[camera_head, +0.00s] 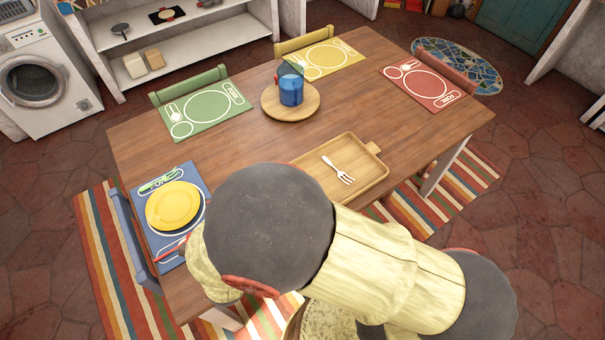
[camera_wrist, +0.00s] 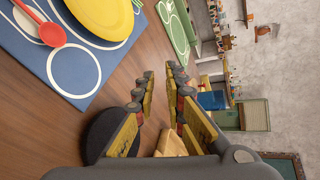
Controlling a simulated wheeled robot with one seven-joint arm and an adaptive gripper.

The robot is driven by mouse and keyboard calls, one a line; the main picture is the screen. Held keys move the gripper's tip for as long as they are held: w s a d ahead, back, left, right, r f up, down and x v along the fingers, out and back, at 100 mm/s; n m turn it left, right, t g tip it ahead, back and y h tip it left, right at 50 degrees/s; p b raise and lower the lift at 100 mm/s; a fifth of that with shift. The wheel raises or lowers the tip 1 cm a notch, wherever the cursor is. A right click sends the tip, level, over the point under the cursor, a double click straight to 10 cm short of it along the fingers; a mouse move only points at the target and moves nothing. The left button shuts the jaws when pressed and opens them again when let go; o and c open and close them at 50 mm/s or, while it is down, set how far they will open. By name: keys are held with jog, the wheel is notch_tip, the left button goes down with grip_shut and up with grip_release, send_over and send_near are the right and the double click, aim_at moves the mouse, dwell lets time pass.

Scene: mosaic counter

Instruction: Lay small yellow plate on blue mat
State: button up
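The small yellow plate (camera_head: 173,205) lies on the blue mat (camera_head: 167,262) at the left end of the table. A dark edge shows beneath its lower right side; I cannot tell if it is shadow or another plate. In the wrist view the yellow plate (camera_wrist: 97,17) and the blue mat (camera_wrist: 38,46) are at the upper left. My gripper (camera_wrist: 162,72) has its fingers apart with nothing between them, to the right of the plate and clear of it. In the head view my arm hides the gripper.
A red spoon (camera_wrist: 52,33) lies on the blue mat, and a green utensil (camera_head: 158,182) lies at its far edge. A wooden tray (camera_head: 371,180) with a white fork (camera_head: 338,169) is to the right. A blue cup (camera_head: 291,90) stands on a round board (camera_head: 272,108).

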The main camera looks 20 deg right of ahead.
jog(key=w+d+r+m+g+h, duration=0.1)
jog(key=d+r+m+g+h, duration=0.1)
jog(key=d+r+m+h, duration=0.55)
jog(key=w+d+r+m+g, duration=0.15)
jog(key=d+r+m, duration=0.35)
jog(key=d+m, duration=0.65)
jog(key=s+d+r+m+g, duration=0.5)
jog(key=s+d+m, duration=0.5)
jog(key=d+m, duration=0.15)
jog(key=s+a+r+m+y, duration=0.3)
jog(key=s+r+m+y, duration=0.4)
jog(key=m, duration=1.2)
jog(key=shift+s+a+r+m, duration=0.3)
jog(key=shift+s+r, duration=0.3)
jog(key=shift+s, duration=0.65)
jog(key=shift+t+y, duration=0.25)
